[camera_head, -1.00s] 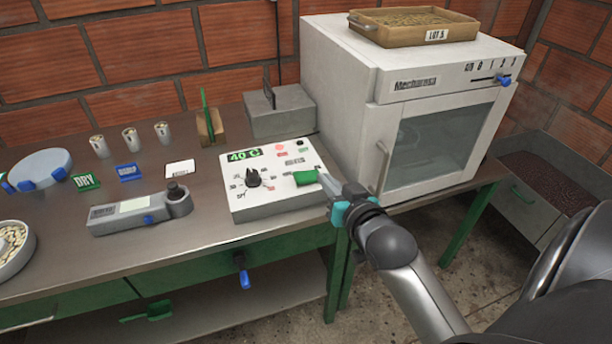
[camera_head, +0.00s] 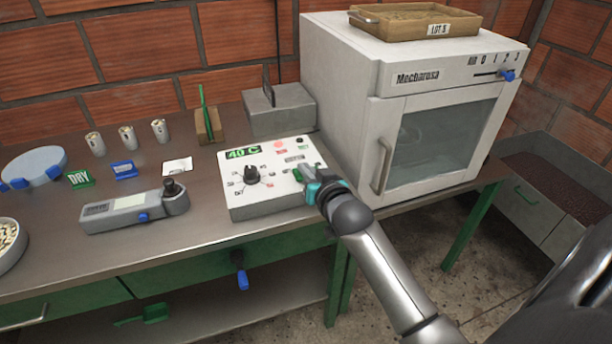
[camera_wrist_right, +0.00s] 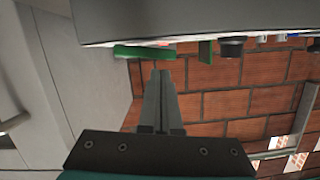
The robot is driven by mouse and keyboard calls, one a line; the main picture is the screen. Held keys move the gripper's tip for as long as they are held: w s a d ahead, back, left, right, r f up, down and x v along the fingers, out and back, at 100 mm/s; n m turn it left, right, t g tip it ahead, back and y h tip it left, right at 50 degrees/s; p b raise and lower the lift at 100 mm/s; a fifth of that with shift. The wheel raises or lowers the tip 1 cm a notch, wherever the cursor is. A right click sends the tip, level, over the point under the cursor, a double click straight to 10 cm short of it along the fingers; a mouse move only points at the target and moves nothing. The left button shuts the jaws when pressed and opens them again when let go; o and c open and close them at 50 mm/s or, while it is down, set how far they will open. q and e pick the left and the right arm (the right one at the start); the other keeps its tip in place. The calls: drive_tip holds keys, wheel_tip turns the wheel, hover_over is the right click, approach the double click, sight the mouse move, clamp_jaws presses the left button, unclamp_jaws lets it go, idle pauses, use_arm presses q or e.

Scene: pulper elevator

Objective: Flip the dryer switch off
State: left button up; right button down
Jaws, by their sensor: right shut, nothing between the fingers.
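The white control box (camera_head: 262,205) sits on the steel table, left of the dryer. It has a green 40 C display (camera_head: 242,153), a black dial (camera_head: 252,173) and a green switch (camera_head: 297,174). My right gripper (camera_head: 305,172) is over the right part of the box and hides much of the switch. In the wrist view its shut fingers (camera_wrist_right: 160,72) point at the green switch (camera_wrist_right: 145,53), close to it with nothing held. Contact and the switch's position cannot be told. My left gripper is not in view.
The white dryer (camera_head: 345,80) stands close right of the box, with a wooden tray (camera_head: 420,31) on top and a blue slider (camera_head: 507,75). A grey device (camera_head: 130,213) lies left of the box. Cups and small signs stand further left.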

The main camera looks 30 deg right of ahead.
drive_tip(key=shift+a+f, duration=0.1)
drive_tip(key=shift+f, duration=0.25)
drive_tip(key=shift+a+f+n+p, duration=0.2)
drive_tip(key=shift+f+n+p, duration=0.15)
drive_tip(key=shift+n+p, duration=0.15)
drive_tip(key=shift+w+f, duration=0.1)
